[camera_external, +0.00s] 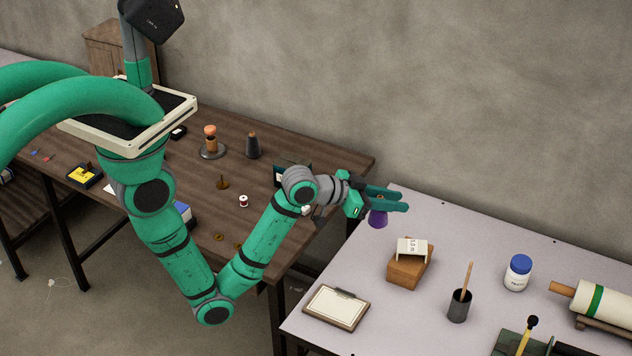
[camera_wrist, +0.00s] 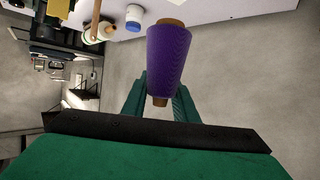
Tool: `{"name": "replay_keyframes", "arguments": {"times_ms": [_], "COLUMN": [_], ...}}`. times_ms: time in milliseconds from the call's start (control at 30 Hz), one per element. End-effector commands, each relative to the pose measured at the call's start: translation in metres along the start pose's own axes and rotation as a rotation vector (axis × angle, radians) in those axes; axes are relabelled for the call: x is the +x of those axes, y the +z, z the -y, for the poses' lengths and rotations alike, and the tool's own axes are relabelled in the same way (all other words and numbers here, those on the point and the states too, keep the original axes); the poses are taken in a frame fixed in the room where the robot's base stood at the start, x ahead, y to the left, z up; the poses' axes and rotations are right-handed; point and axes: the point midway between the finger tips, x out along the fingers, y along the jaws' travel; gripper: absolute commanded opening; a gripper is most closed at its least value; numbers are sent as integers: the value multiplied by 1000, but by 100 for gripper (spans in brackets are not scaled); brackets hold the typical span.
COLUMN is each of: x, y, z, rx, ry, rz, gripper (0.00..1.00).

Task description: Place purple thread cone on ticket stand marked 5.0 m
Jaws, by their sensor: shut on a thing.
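The purple thread cone (camera_external: 378,218) is held in the air by my gripper (camera_external: 388,198), near the back left corner of the pale table. In the wrist view the purple cone (camera_wrist: 168,58) stands between my gripper's fingers (camera_wrist: 160,98), its brown core showing at both ends. My fingers are shut on it. A wooden block stand with a white ticket (camera_external: 410,252) sits on the pale table, in front of and to the right of the cone. The ticket's writing is too small to read surely.
Near the stand on the pale table (camera_external: 345,268) are a clipboard (camera_external: 336,307), a dark cup with a stick (camera_external: 459,305) and a blue-capped bottle (camera_external: 517,272). A roll (camera_external: 605,305) lies at right. The dark wooden table (camera_external: 330,160) holds a dark cone (camera_external: 253,146) and small spools.

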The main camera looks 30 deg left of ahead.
Motion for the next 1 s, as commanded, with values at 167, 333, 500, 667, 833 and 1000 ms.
{"name": "replay_keyframes", "arguments": {"times_ms": [167,333,500,667,833,1000], "x": [42,81,113,132,140,150], "y": [1,2,22,32,36,53], "z": [7,12,15,18,19,19], "rx": [0,-1,-2,-2,-2,-3], "ry": [-1,-1,-1,-1,-2,-1], "rz": [1,1,3,0,-1,3], "gripper": [0,0,0,0,0,0]}}
